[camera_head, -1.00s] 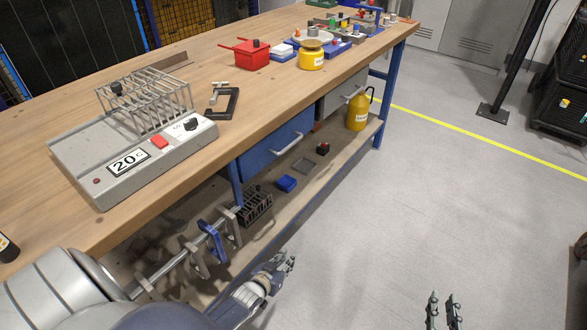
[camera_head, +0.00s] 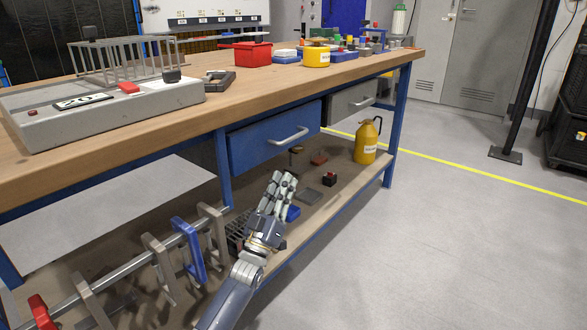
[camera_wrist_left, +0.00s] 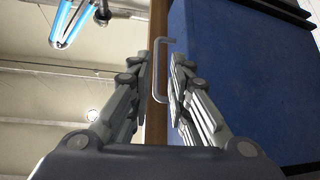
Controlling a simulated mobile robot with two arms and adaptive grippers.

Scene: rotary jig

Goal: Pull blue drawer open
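The blue drawer (camera_head: 262,145) hangs under the workbench top and looks closed. Its silver bar handle (camera_head: 289,136) is on the front. My left gripper (camera_head: 285,175) points up at the drawer from below and in front of it. In the left wrist view, the blue drawer front (camera_wrist_left: 235,80) fills the right side, and the handle (camera_wrist_left: 165,42) stands upright ahead, roughly between the fingertips. The left gripper (camera_wrist_left: 162,65) is open, with its fingers apart and nothing held. Whether it touches the handle cannot be told. My right gripper is out of view.
A grey drawer (camera_head: 352,101) is to the right. The lower shelf holds a yellow can (camera_head: 368,141), a small blue block (camera_head: 292,213) and a rack of clamps (camera_head: 190,250). The wooden benchtop (camera_head: 240,95) overhangs the drawer.

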